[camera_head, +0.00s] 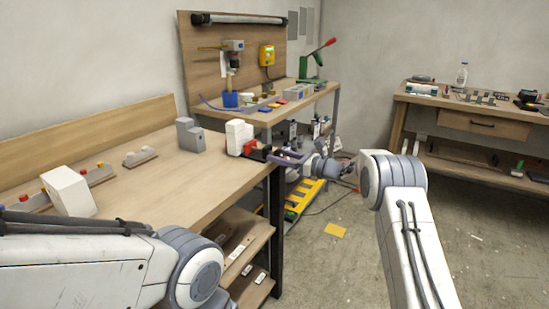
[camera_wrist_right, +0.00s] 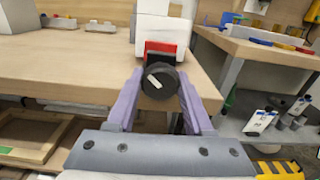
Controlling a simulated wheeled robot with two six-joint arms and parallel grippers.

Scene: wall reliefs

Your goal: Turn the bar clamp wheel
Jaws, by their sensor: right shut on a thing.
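The bar clamp's round black wheel (camera_wrist_right: 160,81) has a pale line across its face in the right wrist view. It sits in front of a red block (camera_wrist_right: 161,50) on a white body (camera_wrist_right: 166,22) at the bench edge. In the head view the white body (camera_head: 237,137) and red part (camera_head: 250,147) stand at the bench's right corner. My right gripper (camera_wrist_right: 159,84) is shut on the wheel, a purple finger on each side. In the head view the right gripper (camera_head: 277,156) reaches in from the right. My left gripper is out of view; only its arm shows.
The wooden bench (camera_head: 155,190) holds a grey stepped block (camera_head: 190,134) and a tilted white block (camera_head: 69,191).

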